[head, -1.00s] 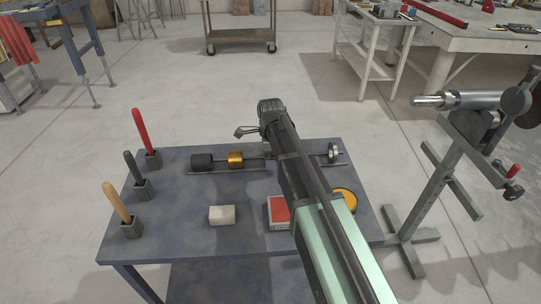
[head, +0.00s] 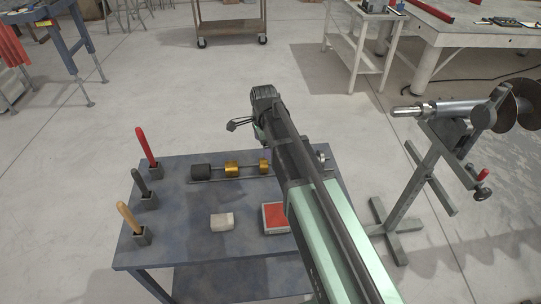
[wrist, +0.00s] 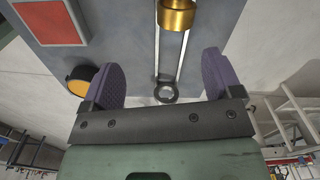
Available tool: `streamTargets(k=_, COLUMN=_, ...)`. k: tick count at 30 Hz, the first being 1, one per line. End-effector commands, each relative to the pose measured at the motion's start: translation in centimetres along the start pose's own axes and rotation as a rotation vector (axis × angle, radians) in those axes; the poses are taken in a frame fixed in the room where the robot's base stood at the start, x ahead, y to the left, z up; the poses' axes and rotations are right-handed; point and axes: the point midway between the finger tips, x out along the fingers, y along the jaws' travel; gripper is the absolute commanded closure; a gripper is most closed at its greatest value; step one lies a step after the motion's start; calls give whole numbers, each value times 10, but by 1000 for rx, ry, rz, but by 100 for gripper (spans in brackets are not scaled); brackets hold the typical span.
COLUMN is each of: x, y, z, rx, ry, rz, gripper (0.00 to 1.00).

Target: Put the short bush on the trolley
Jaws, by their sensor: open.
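Two gold bushes, a left one (head: 232,168) and a right one (head: 264,166), sit in a row on a pair of rails on the blue-grey workbench. The right one looks slightly shorter. One gold bush (wrist: 177,16) shows at the top of the wrist view, ahead of my gripper. My gripper (wrist: 160,65) is open and empty, its purple pads on either side of the rails. A brown wheeled trolley (head: 231,27) stands on the floor at the back.
A black roller (head: 201,172) and a silver ring (head: 322,157) share the rails. Three upright handles, a pale block (head: 222,222) and a red-topped box (head: 275,218) stand on the bench (head: 180,235). An orange disc (wrist: 79,82) is beside my left pad. An auger stand (head: 420,180) is at right.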

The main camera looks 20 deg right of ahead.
Motion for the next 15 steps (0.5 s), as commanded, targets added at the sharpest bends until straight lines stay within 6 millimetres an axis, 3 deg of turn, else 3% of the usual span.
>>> streamTargets(k=1, x=0, y=31, z=2, rx=-144, ry=0, rz=0, gripper=15)
streamTargets(k=3, x=0, y=71, z=5, rx=-441, ry=0, rz=0, gripper=15)
streamTargets(k=6, x=0, y=126, z=9, rx=-888, ry=0, rz=0, gripper=15)
streamTargets(k=9, x=0, y=165, z=12, rx=-1244, ry=0, rz=0, gripper=15)
streamTargets(k=12, x=0, y=184, z=13, rx=-1444, ry=0, rz=0, gripper=15)
streamTargets(k=15, x=0, y=186, z=13, rx=-1502, ry=0, rz=0, gripper=15)
